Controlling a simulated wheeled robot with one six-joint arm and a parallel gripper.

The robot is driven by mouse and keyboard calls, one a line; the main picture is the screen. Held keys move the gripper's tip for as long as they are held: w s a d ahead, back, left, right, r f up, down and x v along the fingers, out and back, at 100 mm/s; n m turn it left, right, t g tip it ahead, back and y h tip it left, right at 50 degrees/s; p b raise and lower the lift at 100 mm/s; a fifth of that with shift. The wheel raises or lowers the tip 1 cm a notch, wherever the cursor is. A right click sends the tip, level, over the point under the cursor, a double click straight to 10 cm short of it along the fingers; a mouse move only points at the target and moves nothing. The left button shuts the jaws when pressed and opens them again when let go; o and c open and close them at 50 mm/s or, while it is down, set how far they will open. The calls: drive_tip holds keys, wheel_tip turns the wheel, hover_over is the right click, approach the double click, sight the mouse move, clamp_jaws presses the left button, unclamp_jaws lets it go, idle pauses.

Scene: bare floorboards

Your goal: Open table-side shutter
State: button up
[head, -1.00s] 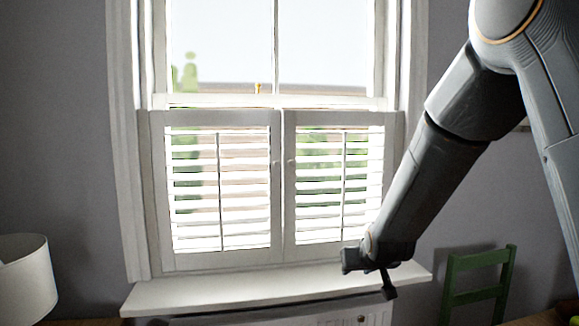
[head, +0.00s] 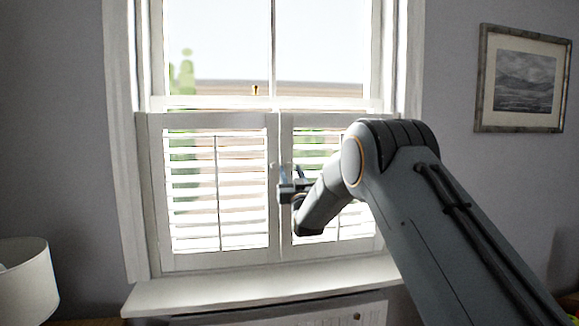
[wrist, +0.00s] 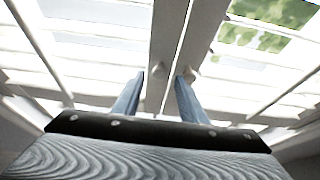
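The window's lower half has two white louvred shutter panels, a left one (head: 218,255) and a right one (head: 340,252). Both look shut and meet at a middle seam. My gripper (head: 284,173) is in front of that seam at about knob height, and my arm covers part of the right panel. A small round knob (wrist: 190,73) shows beside the right fingertip. I cannot tell whether a finger touches it.
A white sill (head: 250,293) juts out below the shutters. A white lampshade (head: 24,280) stands at the lower left. A framed picture (head: 523,80) hangs on the right wall.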

sight(289, 166)
drive_tip(key=shift+p+x, duration=0.4)
drive_tip(key=shift+x, duration=1.15)
drive_tip(key=shift+c, duration=0.4)
drive_tip(key=shift+d, duration=0.1)
clamp_jaws()
